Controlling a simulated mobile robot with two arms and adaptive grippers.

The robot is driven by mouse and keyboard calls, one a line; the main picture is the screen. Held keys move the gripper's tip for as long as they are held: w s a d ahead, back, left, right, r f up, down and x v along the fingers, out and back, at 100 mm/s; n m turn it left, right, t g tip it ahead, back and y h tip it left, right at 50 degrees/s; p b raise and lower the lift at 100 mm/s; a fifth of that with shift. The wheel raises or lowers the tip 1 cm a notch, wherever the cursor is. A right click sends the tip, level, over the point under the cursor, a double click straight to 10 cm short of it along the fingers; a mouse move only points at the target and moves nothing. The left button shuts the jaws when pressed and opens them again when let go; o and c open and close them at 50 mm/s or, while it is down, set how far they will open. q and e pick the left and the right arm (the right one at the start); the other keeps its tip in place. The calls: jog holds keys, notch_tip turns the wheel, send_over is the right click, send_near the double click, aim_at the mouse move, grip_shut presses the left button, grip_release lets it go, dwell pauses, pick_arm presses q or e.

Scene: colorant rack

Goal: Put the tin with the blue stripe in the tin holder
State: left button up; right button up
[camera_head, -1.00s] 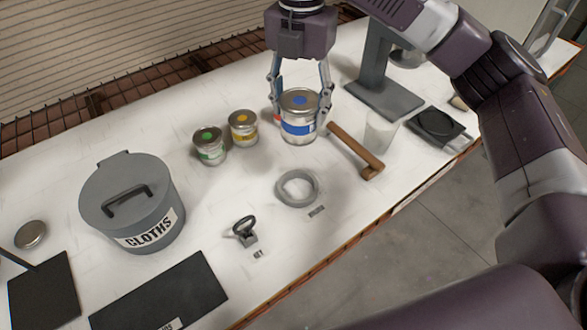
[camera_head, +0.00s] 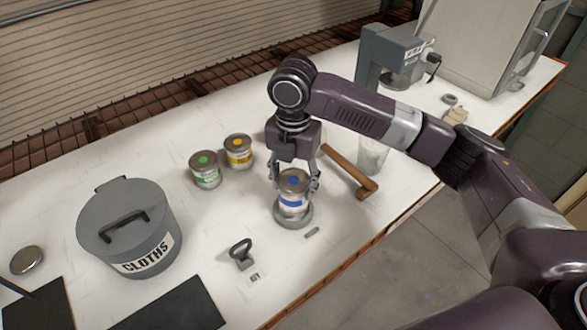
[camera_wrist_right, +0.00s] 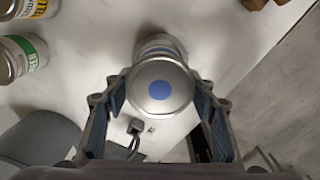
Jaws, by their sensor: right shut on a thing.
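The tin with the blue stripe (camera_head: 293,200) is upright, with a blue dot on its lid. My right gripper (camera_head: 296,184) is shut on it from above, one finger on each side. The tin holder, a grey ring (camera_head: 294,222), shows around the tin's base. The tin's bottom is hidden by the ring's front rim, so I cannot tell whether it rests on the table. In the right wrist view the tin's lid (camera_wrist_right: 160,88) lies between the fingers (camera_wrist_right: 160,105). My left gripper is not in view.
A green-striped tin (camera_head: 206,172) and a yellow-striped tin (camera_head: 239,153) stand behind left. A wooden-handled tool (camera_head: 348,173) lies to the right. A grey cloths bin (camera_head: 128,230) stands left. A small black-ringed tool (camera_head: 241,253) sits in front.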

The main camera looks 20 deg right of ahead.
jog(key=shift+f+p, duration=0.4)
jog(key=shift+f, duration=1.8)
jog(key=shift+f, duration=0.1)
jog(key=o, duration=1.5)
notch_tip(320, 180, up, 11)
jog(key=b, duration=0.3)
jog(key=shift+a+r, duration=0.1)
jog(key=shift+r, duration=0.5)
